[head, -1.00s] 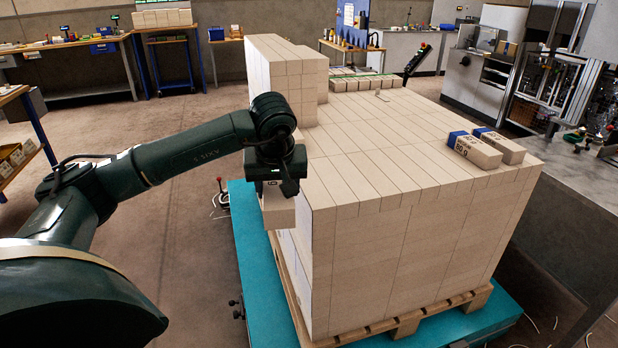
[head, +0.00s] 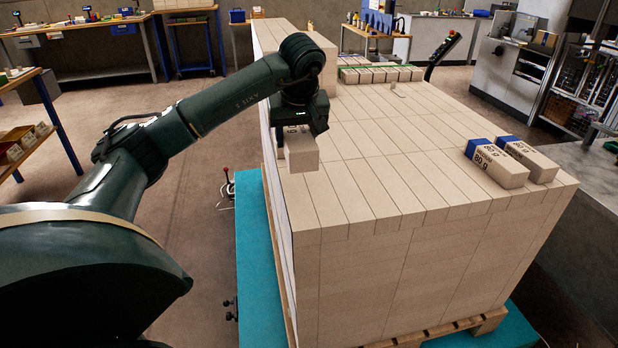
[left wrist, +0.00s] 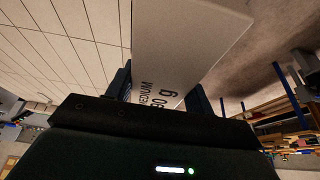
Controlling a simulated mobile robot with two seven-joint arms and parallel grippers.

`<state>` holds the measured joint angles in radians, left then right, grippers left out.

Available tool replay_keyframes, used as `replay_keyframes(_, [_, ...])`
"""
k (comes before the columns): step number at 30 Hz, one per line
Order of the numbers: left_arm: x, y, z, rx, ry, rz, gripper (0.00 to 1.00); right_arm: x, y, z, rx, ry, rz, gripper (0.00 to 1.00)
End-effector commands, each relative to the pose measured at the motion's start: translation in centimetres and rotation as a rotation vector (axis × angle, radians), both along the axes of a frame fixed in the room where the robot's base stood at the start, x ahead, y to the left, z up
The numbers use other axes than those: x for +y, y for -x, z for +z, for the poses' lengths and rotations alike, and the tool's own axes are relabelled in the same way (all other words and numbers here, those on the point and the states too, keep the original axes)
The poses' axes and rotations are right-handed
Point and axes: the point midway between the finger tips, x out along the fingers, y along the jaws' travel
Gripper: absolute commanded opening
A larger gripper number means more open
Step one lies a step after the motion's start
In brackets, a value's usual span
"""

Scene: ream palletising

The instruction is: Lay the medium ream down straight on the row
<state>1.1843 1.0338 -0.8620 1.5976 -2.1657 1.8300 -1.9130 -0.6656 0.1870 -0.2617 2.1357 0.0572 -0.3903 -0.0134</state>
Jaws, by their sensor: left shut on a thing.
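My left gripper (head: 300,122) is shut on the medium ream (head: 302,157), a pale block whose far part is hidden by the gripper. The ream shows at the left edge of the stack's top; I cannot tell whether it touches the surface. The top of the stack (head: 385,185) has pale reams laid side by side in rows. My right gripper is not in view.
Two blue-ended reams marked 80 g, one nearer (head: 497,163) and one behind (head: 530,160), lie on the stack's right side. A taller block of reams (head: 290,60) stands at the back left. The stack sits on a wooden pallet (head: 440,330) over a teal platform (head: 255,260).

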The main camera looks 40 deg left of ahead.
Motion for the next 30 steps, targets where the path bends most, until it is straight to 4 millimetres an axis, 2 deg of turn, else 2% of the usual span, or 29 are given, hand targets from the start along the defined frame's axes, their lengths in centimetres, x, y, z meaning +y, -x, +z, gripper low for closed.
replay_keyframes(7, [0.1, 0.1, -4.3, 0.003, -0.001, 0.0, 0.18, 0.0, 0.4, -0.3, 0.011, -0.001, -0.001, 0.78])
replay_keyframes(16, [0.0, 0.1, -7.0, 0.001, -0.001, 0.0, 0.18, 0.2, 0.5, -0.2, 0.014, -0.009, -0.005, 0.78])
replay_keyframes(21, [0.0, 0.1, -9.4, 0.002, -0.001, 0.0, 0.18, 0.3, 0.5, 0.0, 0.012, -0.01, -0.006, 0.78])
replay_keyframes(30, [0.0, 0.0, -9.7, -0.002, -0.001, 0.001, 0.18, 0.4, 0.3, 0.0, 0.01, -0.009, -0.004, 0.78])
